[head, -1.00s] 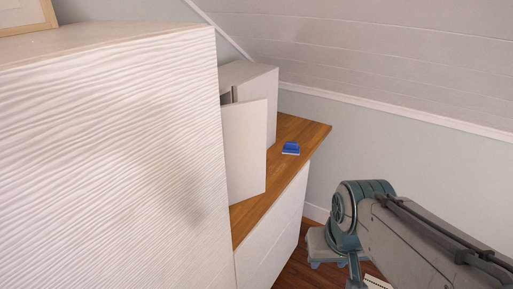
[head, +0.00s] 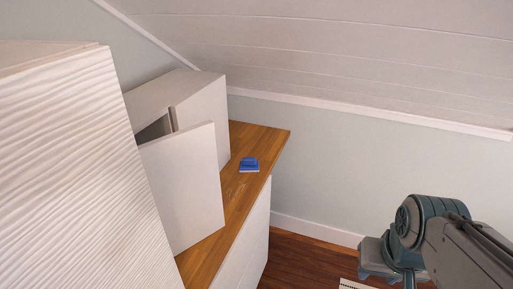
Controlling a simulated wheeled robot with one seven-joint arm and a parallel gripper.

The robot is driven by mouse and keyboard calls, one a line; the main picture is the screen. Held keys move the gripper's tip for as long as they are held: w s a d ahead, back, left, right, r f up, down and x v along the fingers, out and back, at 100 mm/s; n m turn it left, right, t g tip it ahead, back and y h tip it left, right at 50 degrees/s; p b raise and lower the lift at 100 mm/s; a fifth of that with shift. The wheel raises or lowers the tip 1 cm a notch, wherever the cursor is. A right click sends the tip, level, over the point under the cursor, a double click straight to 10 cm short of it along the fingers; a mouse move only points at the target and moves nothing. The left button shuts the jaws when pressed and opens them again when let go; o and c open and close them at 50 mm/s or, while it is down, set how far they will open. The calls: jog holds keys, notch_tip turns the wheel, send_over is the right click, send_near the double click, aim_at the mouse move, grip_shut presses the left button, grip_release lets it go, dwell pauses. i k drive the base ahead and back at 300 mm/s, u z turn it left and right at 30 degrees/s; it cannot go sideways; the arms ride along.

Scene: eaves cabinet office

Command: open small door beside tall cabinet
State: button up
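The small door (head: 183,188) is a plain white panel on the small white cabinet (head: 206,108), which stands on the wooden counter. The door stands ajar, swung out over the counter, with a dark gap visible at its top edge. The tall cabinet (head: 80,170) with a wavy white front fills the left side and hides part of the small cabinet. My gripper (head: 385,262) is low at the right, well apart from the door, past the counter. Its fingers are too small and hidden to tell open or shut.
A blue object (head: 249,165) lies on the wooden counter (head: 243,192). White drawer fronts (head: 245,235) are below the counter. The sloped ceiling (head: 350,60) comes down low at the back right. Wooden floor (head: 300,258) is free between the counter and my arm.

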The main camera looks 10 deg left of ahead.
aim_at(181, 167)
jog(key=u, duration=0.15)
jog(key=i, duration=1.05)
jog(key=u, duration=0.9)
